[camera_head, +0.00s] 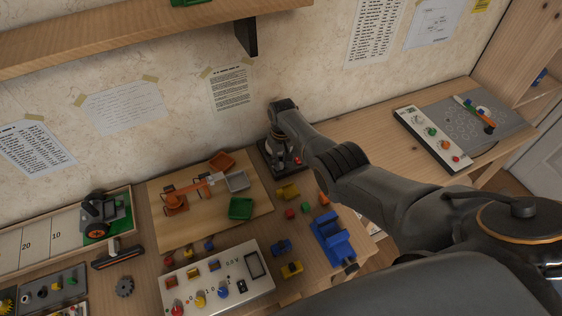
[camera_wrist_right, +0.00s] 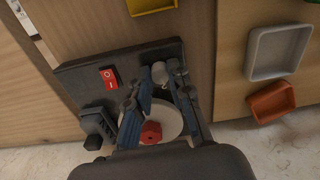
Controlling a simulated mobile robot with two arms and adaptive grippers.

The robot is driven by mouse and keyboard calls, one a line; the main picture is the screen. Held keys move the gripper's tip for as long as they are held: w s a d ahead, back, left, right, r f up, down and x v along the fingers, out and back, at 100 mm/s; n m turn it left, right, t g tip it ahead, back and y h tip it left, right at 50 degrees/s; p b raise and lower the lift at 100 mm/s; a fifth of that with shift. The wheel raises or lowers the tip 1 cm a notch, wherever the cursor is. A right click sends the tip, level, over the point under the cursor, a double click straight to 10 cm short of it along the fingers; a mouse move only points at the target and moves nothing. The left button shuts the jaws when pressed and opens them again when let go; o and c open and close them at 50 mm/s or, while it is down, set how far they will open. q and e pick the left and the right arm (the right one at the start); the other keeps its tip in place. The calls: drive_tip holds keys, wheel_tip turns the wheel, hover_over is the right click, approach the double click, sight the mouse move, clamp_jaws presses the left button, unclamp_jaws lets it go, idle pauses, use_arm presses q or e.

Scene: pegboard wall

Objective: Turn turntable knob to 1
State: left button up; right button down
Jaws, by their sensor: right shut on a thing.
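The turntable (camera_wrist_right: 62,78) is a dark base with a red rocker switch (camera_wrist_right: 109,78), a pale round platter (camera_wrist_right: 171,124) and a small silver-grey knob (camera_wrist_right: 159,73). A red faceted piece (camera_wrist_right: 151,132) shows over the platter, between my fingers. My right gripper (camera_wrist_right: 160,78) has its fingertips on both sides of the knob and is shut on it. In the head view my right gripper (camera_head: 281,134) reaches down over the turntable (camera_head: 268,154) near the wall and hides much of it. The knob's markings cannot be read. My left gripper is not in view.
Left of the turntable is a wooden board with an orange toy arm (camera_head: 190,195) and trays, including a grey tray (camera_head: 237,181). Coloured blocks and a blue vise (camera_head: 335,240) lie in front. A shelf (camera_head: 120,28) hangs above. The bench to the right is clear up to a control panel (camera_head: 427,137).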

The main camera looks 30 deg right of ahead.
sight(281, 163)
drive_tip(key=n, duration=0.4)
drive_tip(key=shift+n, duration=0.3)
drive_tip(key=n, duration=0.4)
drive_tip(key=shift+b, duration=0.4)
drive_tip(key=shift+n, duration=0.4)
drive_tip(key=c, duration=1.2)
unclamp_jaws()
wheel_tip(281, 163, up, 12)
drive_tip(key=shift+w, duration=0.15)
drive_tip(key=shift+d, duration=0.1)
